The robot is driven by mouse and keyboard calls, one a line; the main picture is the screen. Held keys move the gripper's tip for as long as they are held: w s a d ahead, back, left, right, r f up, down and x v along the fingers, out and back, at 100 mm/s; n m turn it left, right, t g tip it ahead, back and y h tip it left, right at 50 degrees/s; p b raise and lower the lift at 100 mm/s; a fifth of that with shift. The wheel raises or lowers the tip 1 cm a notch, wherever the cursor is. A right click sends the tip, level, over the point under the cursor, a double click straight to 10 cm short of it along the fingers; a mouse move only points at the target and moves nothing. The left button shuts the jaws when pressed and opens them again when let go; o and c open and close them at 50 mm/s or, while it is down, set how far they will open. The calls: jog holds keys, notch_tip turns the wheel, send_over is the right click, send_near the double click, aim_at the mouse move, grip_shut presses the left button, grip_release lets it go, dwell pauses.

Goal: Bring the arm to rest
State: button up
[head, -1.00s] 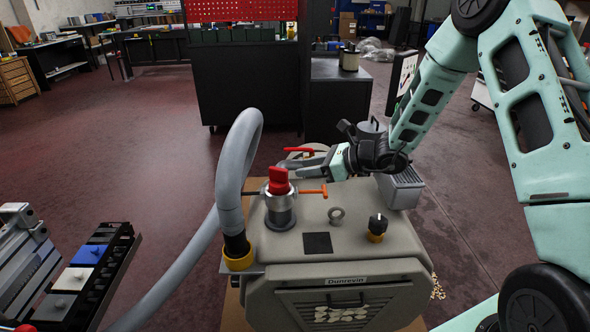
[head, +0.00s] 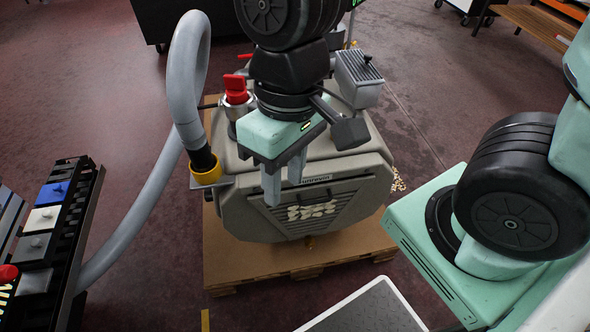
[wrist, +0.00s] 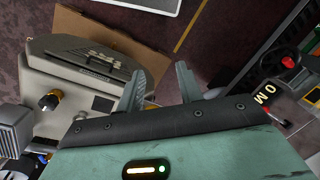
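My gripper (head: 284,188) hangs in front of the grey-beige vacuum machine (head: 365,165) in the head view, fingers pointing down. In the wrist view my gripper (wrist: 161,71) shows its two grey fingers apart with nothing between them. The fingers overlap the machine's front in the head view; I see no clear contact. My arm is folded in front of the machine and hides part of its top. A red knob (head: 236,86) stands on the machine's top, to the left of my gripper.
A thick grey hose (head: 186,88) loops up at the machine's left from a yellow collar (head: 205,174). The machine stands on a wooden pallet (head: 232,272). A dark rack with blue and white blocks (head: 53,193) is at the left.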

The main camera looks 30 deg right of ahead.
jog(key=n, duration=0.1)
jog(key=s+d+n+t+h, duration=0.1)
jog(key=shift+r+n, duration=0.3)
jog(key=shift+n, duration=0.1)
notch_tip(320, 180, up, 11)
jog(key=p, duration=1.1)
